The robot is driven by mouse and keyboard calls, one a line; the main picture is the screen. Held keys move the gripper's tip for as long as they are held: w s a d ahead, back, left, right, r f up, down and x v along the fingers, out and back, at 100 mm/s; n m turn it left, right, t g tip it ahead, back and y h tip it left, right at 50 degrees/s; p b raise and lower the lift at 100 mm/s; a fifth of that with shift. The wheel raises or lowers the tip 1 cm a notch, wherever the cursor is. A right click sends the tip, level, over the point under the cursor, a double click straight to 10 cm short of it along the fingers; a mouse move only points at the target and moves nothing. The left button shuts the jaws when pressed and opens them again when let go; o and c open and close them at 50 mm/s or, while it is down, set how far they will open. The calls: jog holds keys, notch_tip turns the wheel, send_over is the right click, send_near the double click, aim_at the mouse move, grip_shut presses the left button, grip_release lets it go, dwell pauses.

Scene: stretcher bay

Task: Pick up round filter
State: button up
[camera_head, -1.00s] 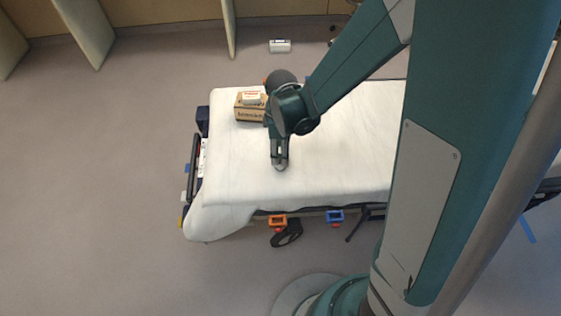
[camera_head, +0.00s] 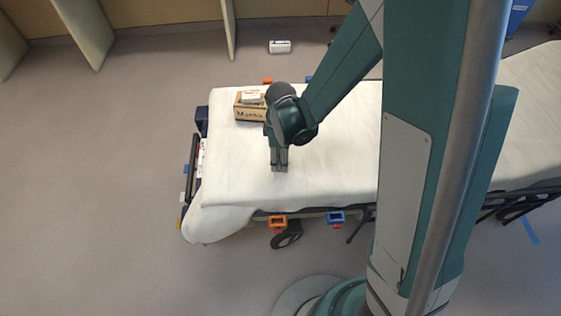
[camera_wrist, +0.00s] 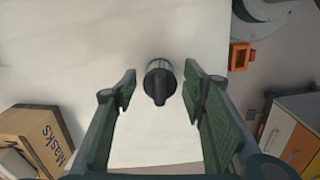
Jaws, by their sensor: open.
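A dark, round, ridged piece with a narrow raised part, which looks like the round filter (camera_wrist: 160,82), stands on the white sheet in the wrist view. My gripper (camera_head: 279,168) is open, with its two green padded fingers on either side of the filter in the wrist view. There is a visible gap between the filter and each finger, and the filter sits near the fingertips. How far above the sheet the fingertips are, I cannot tell. In the head view the filter is not visible; my gripper and wrist cover that spot.
A cardboard box marked Masks (camera_head: 247,113) stands on the stretcher (camera_head: 235,185) just behind and left of my gripper; it also shows in the wrist view (camera_wrist: 42,138). Orange (camera_head: 277,221) and blue (camera_head: 335,216) clips are on the stretcher's near side. The sheet around the gripper is mostly clear.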

jog(key=shift+c, duration=0.2)
jog(key=c, duration=0.9)
jog(key=shift+r, duration=0.15)
jog(key=shift+r+p, duration=1.45)
jog(key=shift+r, duration=3.45)
